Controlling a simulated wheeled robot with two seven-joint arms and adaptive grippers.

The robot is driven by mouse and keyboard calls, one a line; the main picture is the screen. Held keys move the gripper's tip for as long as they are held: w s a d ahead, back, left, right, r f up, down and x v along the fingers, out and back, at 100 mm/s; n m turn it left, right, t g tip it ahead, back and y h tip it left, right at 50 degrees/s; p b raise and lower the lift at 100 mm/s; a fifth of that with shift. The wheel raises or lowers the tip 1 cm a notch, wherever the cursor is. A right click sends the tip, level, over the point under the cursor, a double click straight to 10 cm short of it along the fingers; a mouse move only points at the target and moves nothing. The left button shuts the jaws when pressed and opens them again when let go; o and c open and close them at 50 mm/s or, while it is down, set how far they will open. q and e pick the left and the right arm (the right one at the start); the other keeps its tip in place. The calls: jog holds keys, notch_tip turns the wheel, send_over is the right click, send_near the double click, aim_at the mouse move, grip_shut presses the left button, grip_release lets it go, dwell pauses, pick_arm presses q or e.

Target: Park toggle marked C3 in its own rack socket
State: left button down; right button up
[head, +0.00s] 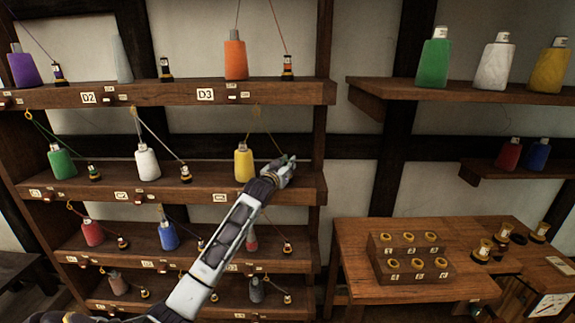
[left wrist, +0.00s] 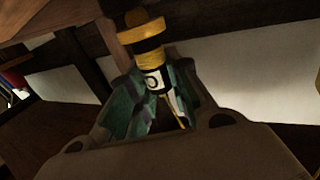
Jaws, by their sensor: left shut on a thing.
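My left gripper (head: 284,170) is at the right end of the rack's second shelf (head: 306,188), just right of the yellow thread cone (head: 244,164). In the left wrist view it is shut on a toggle (left wrist: 148,50), a black and gold piece with a white label; a "C"-like mark shows, but the number is not readable. A yellow thread (head: 266,130) runs from above the cone down toward the gripper. The gripper covers the toggle and the shelf spot below it in the head view, so I cannot tell whether the toggle touches a socket.
The orange cone (head: 235,60) and its toggle (head: 288,66) stand on the shelf above. The white cone (head: 147,162) and its toggle (head: 186,174) stand to the left. A wooden bench (head: 350,235) with gold spools is at right. The wall gap between is clear.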

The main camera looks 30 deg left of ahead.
pick_arm(q)
jog(key=shift+f, duration=0.5)
jog(key=c, duration=1.6)
grip_release()
jog(key=shift+s, duration=0.2)
jog(key=shift+s+d+p, duration=0.25)
jog(key=shift+s+p, duration=0.05)
jog(key=shift+s, duration=1)
jog(key=shift+s+d+p, duration=0.25)
jog(key=shift+s+p, duration=0.05)
jog(key=shift+s, duration=0.95)
jog(key=shift+s+d, duration=0.2)
jog(key=shift+s, duration=1.15)
jog(key=shift+s+d, duration=0.2)
jog(key=shift+s, duration=1.15)
